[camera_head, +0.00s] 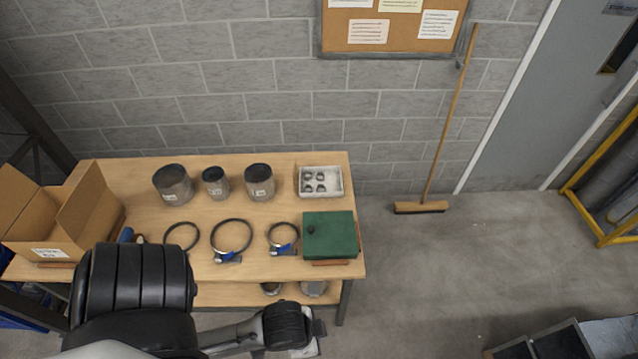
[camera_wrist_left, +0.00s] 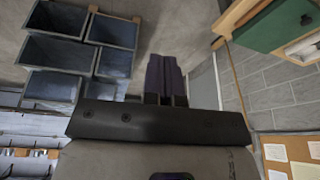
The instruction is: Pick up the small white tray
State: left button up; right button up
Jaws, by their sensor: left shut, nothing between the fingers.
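The small white tray (camera_head: 321,195) stands at the back right of the wooden workbench, with several small dark metal parts in it. My left arm comes in low at the left of the head view, and its gripper (camera_head: 316,335) is beyond the bench's front edge, well away from the tray. In the left wrist view the fingers of my left gripper (camera_wrist_left: 165,76) are closed together with nothing between them. My right gripper is not in view.
A green case (camera_head: 330,235) lies in front of the tray; three metal duct pieces (camera_head: 259,182) stand left of it. Several ring clamps (camera_head: 231,237) lie at the front. An open cardboard box (camera_head: 60,215) is at the left. A broom (camera_head: 420,207) leans on the wall.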

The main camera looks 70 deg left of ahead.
pick_arm(q)
jog(key=shift+o, duration=0.9)
